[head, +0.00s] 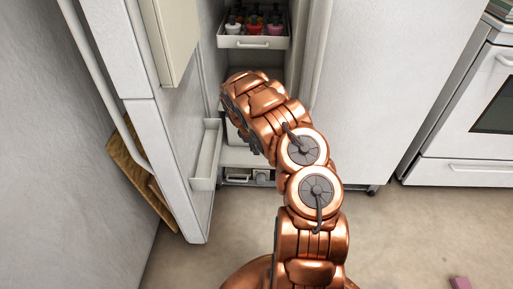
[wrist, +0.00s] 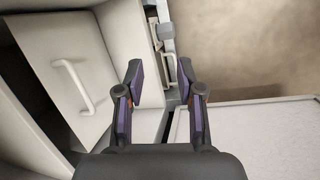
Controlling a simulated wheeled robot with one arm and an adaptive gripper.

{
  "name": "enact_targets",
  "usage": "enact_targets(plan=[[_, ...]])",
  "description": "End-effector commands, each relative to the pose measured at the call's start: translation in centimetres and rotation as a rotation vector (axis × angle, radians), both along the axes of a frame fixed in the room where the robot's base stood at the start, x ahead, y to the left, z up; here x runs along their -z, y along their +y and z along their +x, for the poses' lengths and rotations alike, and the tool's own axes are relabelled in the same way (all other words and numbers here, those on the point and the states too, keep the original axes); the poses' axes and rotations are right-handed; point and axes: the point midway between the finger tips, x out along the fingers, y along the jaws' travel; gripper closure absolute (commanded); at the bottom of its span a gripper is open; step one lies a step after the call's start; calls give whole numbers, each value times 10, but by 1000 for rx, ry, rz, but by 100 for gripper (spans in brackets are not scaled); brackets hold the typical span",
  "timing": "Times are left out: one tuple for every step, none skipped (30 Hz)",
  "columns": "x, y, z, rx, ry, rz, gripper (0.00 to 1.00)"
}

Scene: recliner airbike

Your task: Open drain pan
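A low grey unit (head: 262,177), which may be the drain pan, shows at the base of the open fridge, partly hidden by my arm. In the wrist view, a narrow pale part with a small bar (wrist: 170,68) lies beyond and between my fingertips, and it may be the same unit. I cannot tell whether it is pulled out at all. My gripper (wrist: 160,82) is open, with its two purple-padded fingers apart and nothing between them. In the head view my gripper is hidden behind my arm.
A white drawer with a handle (wrist: 78,86) is left of my gripper. An upper drawer (head: 255,42) holds several small containers. The open fridge door (head: 165,150) with its bin (head: 206,155) stands at left. A white panel (wrist: 265,135) lies right of my fingers. A stove (head: 470,120) stands at right.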

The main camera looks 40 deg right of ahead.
Motion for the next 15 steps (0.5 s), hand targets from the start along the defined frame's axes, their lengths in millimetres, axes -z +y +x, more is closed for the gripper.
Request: enact_targets(plan=[[0, 0, 0, 0, 0, 0, 63], [0, 0, 0, 0, 0, 0, 63], [0, 0, 0, 0, 0, 0, 63], [0, 0, 0, 0, 0, 0, 63], [0, 0, 0, 0, 0, 0, 63], [0, 0, 0, 0, 0, 0, 63], [0, 0, 0, 0, 0, 0, 63], [0, 0, 0, 0, 0, 0, 63], [0, 0, 0, 0, 0, 0, 63], [0, 0, 0, 0, 0, 0, 63], [0, 0, 0, 0, 0, 0, 63], [-2, 0, 0, 1, 0, -1, 63], [-5, 0, 0, 3, 0, -2, 63], [-9, 0, -1, 6, 0, -4, 63], [-17, 0, -2, 13, -1, -9, 63]])
